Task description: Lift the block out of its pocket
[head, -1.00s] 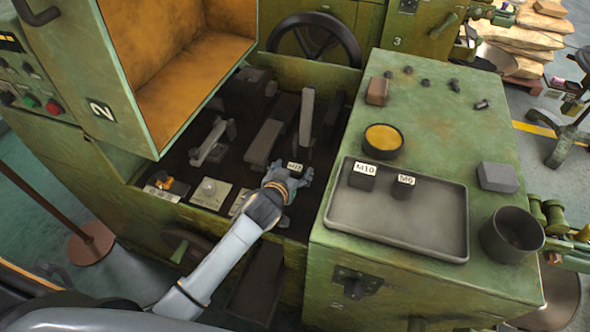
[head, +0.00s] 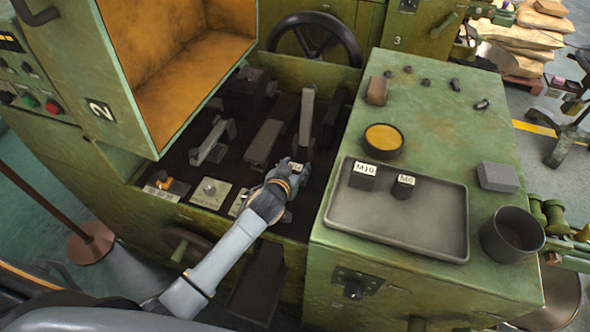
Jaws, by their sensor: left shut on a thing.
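My left gripper (head: 288,178) reaches into the open bed of the green machine (head: 80,165). It is shut on a small dark block (head: 297,166) with a white label on top. The gripper covers most of the block, and its pocket is hidden, so I cannot tell how far it sits in it. Two more dark labelled blocks, M10 (head: 362,181) and one with a smaller label (head: 403,188), stand in the grey tray (head: 400,232) on the green cabinet at the right. My right gripper is not in view.
The cabinet top (head: 450,130) also holds a yellow-filled bowl (head: 382,140), a grey block (head: 497,178), a dark cup (head: 512,234) and several small bolts. The raised guard (head: 125,80) overhangs the bed's left side. A handwheel (head: 315,38) stands behind. The tray's front is clear.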

